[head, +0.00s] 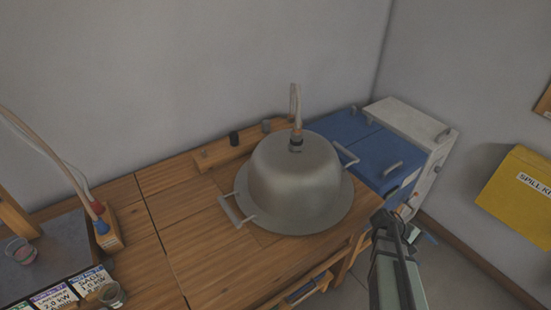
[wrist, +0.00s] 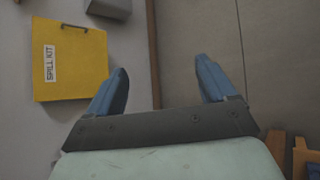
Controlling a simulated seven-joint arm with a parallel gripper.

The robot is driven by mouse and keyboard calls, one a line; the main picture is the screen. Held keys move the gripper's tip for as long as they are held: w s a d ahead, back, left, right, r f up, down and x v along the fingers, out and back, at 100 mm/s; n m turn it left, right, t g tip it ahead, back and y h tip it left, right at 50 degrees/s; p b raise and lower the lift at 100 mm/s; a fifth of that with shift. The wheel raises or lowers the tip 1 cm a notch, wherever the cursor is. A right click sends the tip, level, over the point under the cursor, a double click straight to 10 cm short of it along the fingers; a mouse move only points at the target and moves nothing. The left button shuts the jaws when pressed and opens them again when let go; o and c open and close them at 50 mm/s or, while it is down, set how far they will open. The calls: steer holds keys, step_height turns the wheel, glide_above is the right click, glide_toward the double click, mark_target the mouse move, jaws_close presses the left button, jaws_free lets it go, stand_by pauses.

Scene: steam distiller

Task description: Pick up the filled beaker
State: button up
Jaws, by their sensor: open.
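Two small clear vessels stand at the left of the head view. One vessel (head: 20,250) holds something reddish and sits on a grey surface at the left edge. The other vessel (head: 111,294) is near the bottom edge beside printed labels, with a dark reddish-green look. I cannot tell which one is the filled beaker. My gripper (head: 405,228) is right of the metal dome, off the bench edge and far from both vessels. In the wrist view my gripper (wrist: 162,78) shows two blue fingers spread apart with nothing between them.
A large metal dome with handles (head: 295,180) stands on the wooden bench (head: 205,245). A hose rises from its top. Behind it are blue drawers (head: 355,145) and a white cabinet (head: 410,122). A yellow spill kit box (head: 515,195) is on the right wall. Floor shows below my gripper.

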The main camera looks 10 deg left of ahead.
steer(key=w+a+r+n+t, duration=0.2)
steer(key=w+a+r+t, duration=0.2)
steer(key=w+a+r, duration=0.55)
steer(key=w+a+r+n+t, duration=0.25)
steer(key=w+a+r, duration=0.35)
steer(key=w+r, duration=0.6)
steer(key=w+a+r+n+t+y, duration=0.25)
steer(key=a+r+t, duration=0.35)
steer(key=a+r, duration=1.65)
steer(key=s+a+f+n+y, duration=0.1)
steer(key=s+a+f+y, duration=0.1)
steer(key=a, duration=0.6)
steer(key=s+a+f+n+y, duration=0.1)
steer(key=s+a+y, duration=0.1)
steer(key=a, duration=0.6)
steer(key=s+a+f+y, duration=0.2)
steer(key=a+y, duration=0.1)
steer(key=a, duration=0.5)
steer(key=n+g+y, duration=0.5)
steer(key=g+y, duration=0.3)
steer(key=g, duration=0.5)
glide_toward(20, 249)
steer(key=shift+t+h, duration=0.25)
steer(key=x, duration=0.3)
steer(key=s+x, duration=0.1)
steer(key=x, duration=0.3)
steer(key=shift+s+f, duration=0.2)
steer(key=shift+f, duration=0.1)
steer(key=shift+d, duration=0.1)
